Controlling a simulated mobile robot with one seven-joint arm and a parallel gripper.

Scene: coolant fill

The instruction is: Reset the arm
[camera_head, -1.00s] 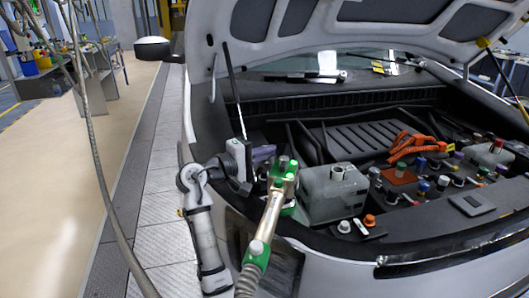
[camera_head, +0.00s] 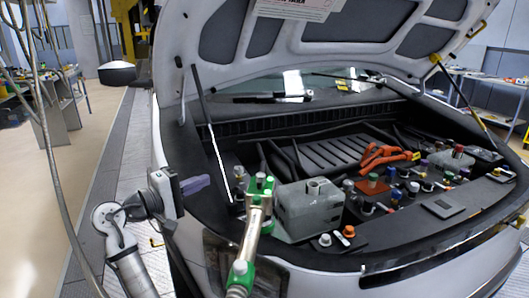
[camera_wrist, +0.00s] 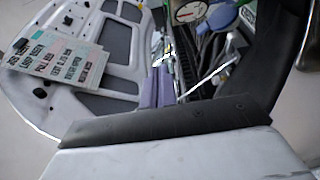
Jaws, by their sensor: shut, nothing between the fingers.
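My gripper (camera_head: 196,184) is at the left front of the open car, with its purple fingers shut and empty. It points right, toward the engine bay (camera_head: 225,150), and is apart from the filler nozzle. In the wrist view the purple fingers (camera_wrist: 157,88) lie side by side in front of the raised hood. The filler nozzle (camera_head: 252,230), green and beige, stands at the bay's front edge beside a grey box-shaped tank (camera_head: 310,212). Its lower end and hose run out of the picture.
The hood (camera_head: 345,35) is propped up over the bay. Orange cables (camera_head: 383,157) and several coloured caps sit at the bay's right. A hanging hose (camera_head: 52,175) is at the left. The floor (camera_head: 85,135) left of the car is mostly clear.

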